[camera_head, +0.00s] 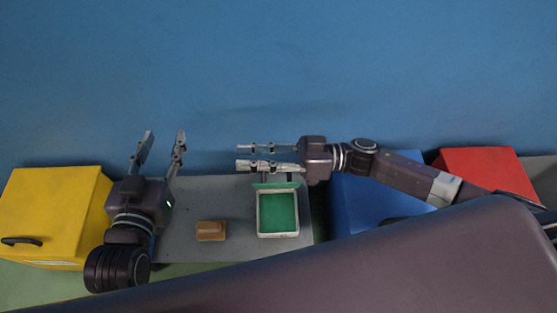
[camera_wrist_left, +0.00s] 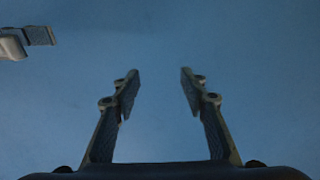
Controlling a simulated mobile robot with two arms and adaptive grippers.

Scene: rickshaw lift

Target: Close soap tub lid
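The soap tub (camera_head: 278,213) stands on the grey table, white-rimmed with a green inside. Its lid (camera_head: 276,185) is raised at the tub's far edge, and is partly hidden by my right gripper. My right gripper (camera_head: 240,156) comes in from the right, above the lid, fingers apart and pointing left. I see nothing between its fingers. My left gripper (camera_head: 165,138) is open and empty at the left, fingers pointing toward the blue wall. Its open fingers also show in the left wrist view (camera_wrist_left: 158,85).
A brown block (camera_head: 211,231), perhaps soap, lies on the grey table (camera_head: 200,195) left of the tub. A yellow box (camera_head: 50,215) stands at the left, a blue box (camera_head: 350,205) and a red box (camera_head: 485,168) at the right. A blue wall (camera_head: 280,70) is behind.

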